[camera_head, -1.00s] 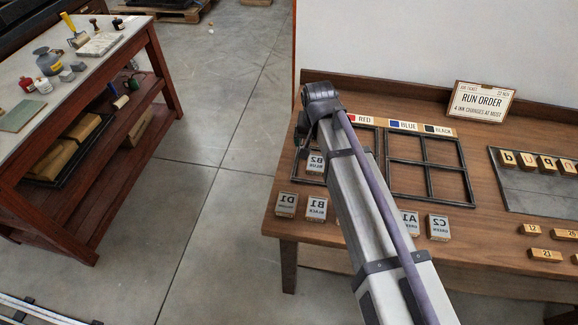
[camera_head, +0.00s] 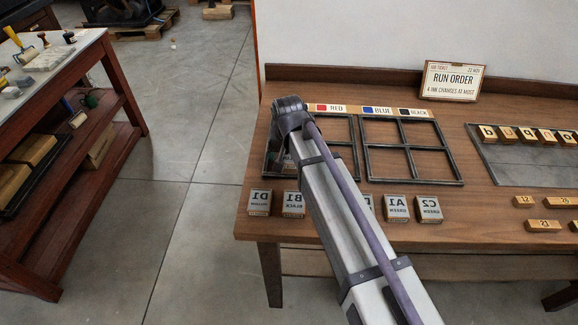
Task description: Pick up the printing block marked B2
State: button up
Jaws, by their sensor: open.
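The block marked B2 (camera_head: 286,168) sits in the lower left cell of the left black frame (camera_head: 354,150). It is mostly hidden behind my arm, and its label cannot be read now. My gripper (camera_head: 279,148) is at the far end of the arm, over the left part of that frame and close above or beside the block. It shows only as a small dark shape, with its jaws open. Whether it touches the block cannot be told.
Blocks D1 (camera_head: 259,202), B1 (camera_head: 293,204), A1 (camera_head: 396,208) and C2 (camera_head: 428,208) stand along the table's front edge; another is mostly behind my arm. The right frame (camera_head: 412,180) looks empty. A run order card (camera_head: 450,81) stands at the back.

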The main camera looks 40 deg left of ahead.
jog(key=shift+r, duration=0.15)
jog(key=c, duration=1)
